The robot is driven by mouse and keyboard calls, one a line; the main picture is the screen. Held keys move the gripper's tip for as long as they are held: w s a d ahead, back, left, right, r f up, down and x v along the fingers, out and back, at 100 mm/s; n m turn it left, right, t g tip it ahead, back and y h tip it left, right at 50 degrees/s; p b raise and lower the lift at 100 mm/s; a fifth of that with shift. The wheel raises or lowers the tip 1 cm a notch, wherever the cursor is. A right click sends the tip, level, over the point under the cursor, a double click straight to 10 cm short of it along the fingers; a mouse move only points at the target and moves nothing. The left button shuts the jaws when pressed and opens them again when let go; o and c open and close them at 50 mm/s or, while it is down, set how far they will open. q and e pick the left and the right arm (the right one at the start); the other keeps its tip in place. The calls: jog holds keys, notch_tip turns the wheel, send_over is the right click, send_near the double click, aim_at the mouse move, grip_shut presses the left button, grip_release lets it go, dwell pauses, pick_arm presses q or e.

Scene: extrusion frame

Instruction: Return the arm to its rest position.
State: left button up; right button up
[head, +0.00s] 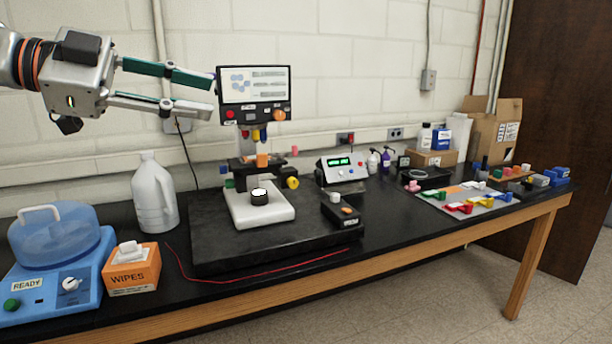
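My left gripper (205,95) reaches in from the upper left, raised above the bench. Its two fingers point right and are spread apart, with nothing between them. The fingertips are near the left edge of the screen (253,85) on the microscope, and I cannot tell whether they touch it. The microscope's white base (262,212) stands below and to the right of the gripper. My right gripper is not in view.
Below the gripper stand a white jug (154,196), a blue centrifuge-like machine (60,250) and an orange wipes box (132,272). A meter (341,169), a mat with colored clips (470,200) and cardboard boxes (492,130) lie farther right. The black bench (400,215) has clear patches.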

pick_arm(q)
jog(key=d+f+m+g+h, duration=0.1)
jog(key=d+f+h, duration=0.3)
jog(key=f, duration=0.3)
jog(key=d+f+m+g+h, duration=0.1)
jog(key=d+f+h, duration=0.2)
jog(key=f, duration=0.4)
jog(key=w+a+f+n+t+y, duration=0.1)
jog(key=a+f+n+t+y, duration=0.15)
jog(key=f+n+t, duration=0.4)
jog(key=w+a+f+n+t+y, duration=0.2)
jog(key=f+n+t+y, duration=0.15)
jog(key=f, duration=0.65)
jog(key=w+a+f+n+t+y, duration=0.1)
jog(key=a+f+n+t+y, duration=0.25)
jog(key=f, duration=0.55)
jog(key=s+a+f+n+g+y, duration=0.1)
jog(key=s+f+n+y, duration=0.2)
jog(key=f, duration=0.6)
jog(key=s+a+f+n+g+y, duration=0.1)
jog(key=s+f+n+y, duration=0.2)
jog(key=f, duration=0.6)
jog(key=s+f+g+y, duration=0.2)
jog(key=s+f+g, duration=0.3)
jog(key=s+f, duration=1.1)
jog(key=shift+s+a+f+m, duration=0.4)
jog(key=shift+a+f+m, duration=0.05)
